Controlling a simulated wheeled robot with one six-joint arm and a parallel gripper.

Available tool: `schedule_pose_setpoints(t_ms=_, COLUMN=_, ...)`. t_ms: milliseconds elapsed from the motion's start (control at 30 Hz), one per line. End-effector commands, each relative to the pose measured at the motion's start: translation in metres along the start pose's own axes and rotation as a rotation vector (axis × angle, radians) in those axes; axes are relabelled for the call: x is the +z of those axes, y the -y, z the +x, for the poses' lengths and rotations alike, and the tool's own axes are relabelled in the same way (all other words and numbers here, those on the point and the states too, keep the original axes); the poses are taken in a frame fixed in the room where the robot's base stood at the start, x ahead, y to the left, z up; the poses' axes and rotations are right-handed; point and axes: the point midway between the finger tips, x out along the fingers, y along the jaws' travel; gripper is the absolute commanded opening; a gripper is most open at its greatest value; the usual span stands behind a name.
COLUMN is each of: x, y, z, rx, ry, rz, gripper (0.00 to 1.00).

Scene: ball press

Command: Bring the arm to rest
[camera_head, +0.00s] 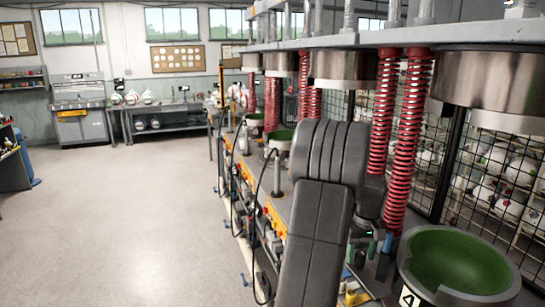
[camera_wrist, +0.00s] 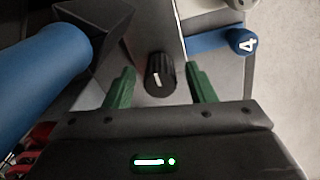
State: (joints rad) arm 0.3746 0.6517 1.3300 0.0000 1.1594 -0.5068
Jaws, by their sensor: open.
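My gripper (camera_wrist: 161,82) is open and empty in the wrist view, its two green fingers apart. A black knob with a white pointer mark (camera_wrist: 160,74) shows between the fingertips, with a gap on either side. I cannot tell how far in front of the fingers it is. In the head view my grey arm is folded at the machine bench, and the gripper is mostly hidden beside and behind it.
A blue cylinder (camera_wrist: 38,72) is close at the left of the wrist view, and a blue handle marked 4 (camera_wrist: 228,40) is at upper right. Presses with red springs (camera_head: 408,140) and a green-lined bowl (camera_head: 458,264) stand at right. Open floor (camera_head: 130,210) lies left.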

Motion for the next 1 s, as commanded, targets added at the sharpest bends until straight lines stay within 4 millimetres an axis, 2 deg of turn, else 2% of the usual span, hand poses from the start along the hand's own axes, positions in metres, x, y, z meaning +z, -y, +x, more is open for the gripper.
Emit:
schedule_pose_setpoints(t_ms=200, x=0.0, y=0.0003, z=0.0003, rx=0.0, ry=0.0, rz=0.15, gripper=0.5)
schedule_pose_setpoints(t_ms=400, x=0.0001, y=0.0005, z=0.0, rx=0.0, ry=0.0, rz=0.228, gripper=0.5)
schedule_pose_setpoints(t_ms=1000, x=-0.0002, y=0.0025, z=-0.0028, rx=-0.001, ry=-0.013, rz=0.25, gripper=0.5)
